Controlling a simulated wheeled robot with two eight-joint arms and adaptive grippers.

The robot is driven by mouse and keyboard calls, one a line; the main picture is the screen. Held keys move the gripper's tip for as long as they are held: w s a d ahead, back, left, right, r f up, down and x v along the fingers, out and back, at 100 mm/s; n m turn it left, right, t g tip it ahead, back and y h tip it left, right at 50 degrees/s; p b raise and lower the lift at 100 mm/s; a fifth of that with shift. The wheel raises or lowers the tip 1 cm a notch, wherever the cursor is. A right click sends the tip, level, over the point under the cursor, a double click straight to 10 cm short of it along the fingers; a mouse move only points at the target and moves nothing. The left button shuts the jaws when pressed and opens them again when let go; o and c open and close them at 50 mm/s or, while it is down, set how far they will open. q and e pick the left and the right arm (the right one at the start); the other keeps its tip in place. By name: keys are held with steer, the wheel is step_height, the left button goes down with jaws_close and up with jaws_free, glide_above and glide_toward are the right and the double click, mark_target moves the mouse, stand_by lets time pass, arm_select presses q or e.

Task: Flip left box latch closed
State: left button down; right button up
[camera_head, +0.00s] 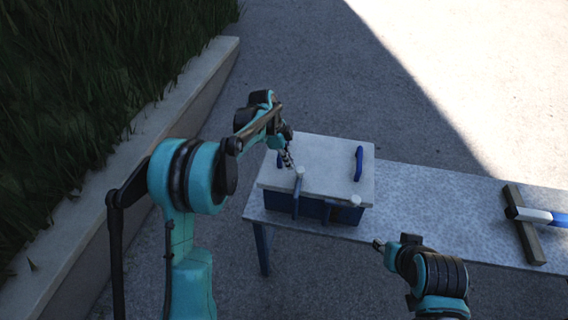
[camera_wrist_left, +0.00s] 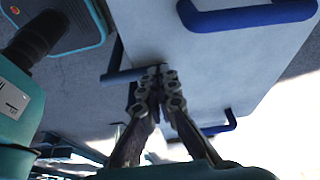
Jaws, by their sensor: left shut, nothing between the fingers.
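The box (camera_head: 330,158) stands on the table with a pale flat lid and dark blue sides. Its left latch (camera_head: 296,200) is a dark blue bar with a pale round end at the lid's front edge; whether the bar hangs down or sticks out is unclear. My left gripper (camera_head: 290,162) is shut and empty over the lid's front left part, close to the latch. In the left wrist view the shut fingertips (camera_wrist_left: 158,72) appear beside a dark blue bar (camera_wrist_left: 130,75) at the lid's edge; contact is unclear. My right gripper (camera_head: 379,245) is low, right of the box, its opening too small to judge.
The right latch (camera_head: 340,202) lies roughly along the box front. Blue handles (camera_head: 358,163) stand on the lid. The grey table (camera_head: 430,210) is clear between the box and a wooden bar (camera_head: 525,225) with a blue and white object. A low wall (camera_head: 150,135) runs at left.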

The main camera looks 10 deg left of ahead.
arm_select(q)
steer(key=shift+w+d, duration=0.15)
steer(key=shift+d, duration=0.2)
stand_by(0.5)
arm_select(e)
steer(key=shift+a, duration=0.15)
